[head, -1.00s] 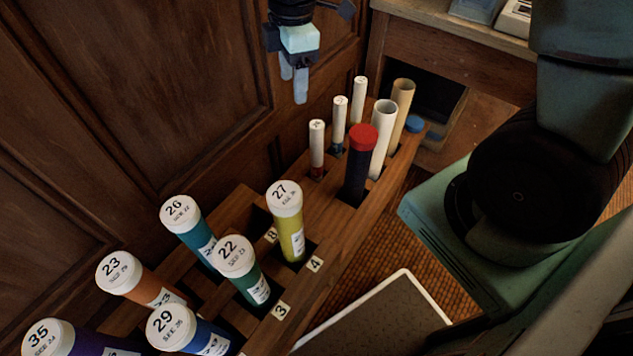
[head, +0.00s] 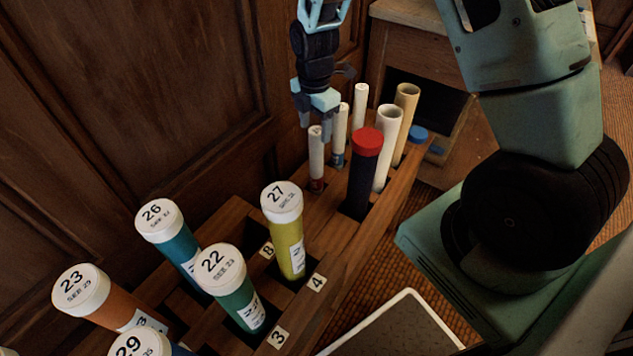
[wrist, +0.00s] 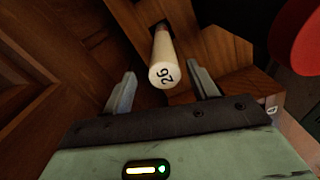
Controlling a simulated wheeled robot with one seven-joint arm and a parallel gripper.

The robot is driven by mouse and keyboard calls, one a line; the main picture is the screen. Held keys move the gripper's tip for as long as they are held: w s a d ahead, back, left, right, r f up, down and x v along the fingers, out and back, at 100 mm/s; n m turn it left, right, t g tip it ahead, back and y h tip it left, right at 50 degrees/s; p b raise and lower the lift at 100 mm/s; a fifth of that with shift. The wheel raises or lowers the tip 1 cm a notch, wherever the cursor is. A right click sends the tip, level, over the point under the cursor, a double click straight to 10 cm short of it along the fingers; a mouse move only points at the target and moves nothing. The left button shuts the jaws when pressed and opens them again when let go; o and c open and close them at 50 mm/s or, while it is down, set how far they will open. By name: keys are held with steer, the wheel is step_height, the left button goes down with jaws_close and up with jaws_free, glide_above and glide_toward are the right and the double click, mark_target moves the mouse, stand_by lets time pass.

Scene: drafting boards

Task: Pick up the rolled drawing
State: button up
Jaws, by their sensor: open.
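Slim white rolled drawings stand upright in the wooden rack. In the head view the nearest rolled drawing (head: 316,160) has a red band low down, and my gripper (head: 317,128) is around or just above its top. Two more rolls, the middle one (head: 339,132) and the far one (head: 361,106), stand behind it.
A dark tube with a red cap (head: 366,142), a wide white tube (head: 387,150) and a tan tube (head: 406,105) stand close to the right. Numbered capped tubes, such as the yellow one (head: 288,240), fill the near rack. A wood-panelled wall (head: 150,90) is at left.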

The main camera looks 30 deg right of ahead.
mark_target(317, 144)
steer(key=shift+s+f+b, duration=0.15)
steer(key=shift+f+b, duration=0.2)
steer(key=shift+f, duration=1.2)
steer(key=shift+s+f+b, duration=0.15)
steer(key=shift+f+b, duration=0.2)
steer(key=shift+f, duration=1.15)
jaws_close()
steer(key=shift+r, duration=0.15)
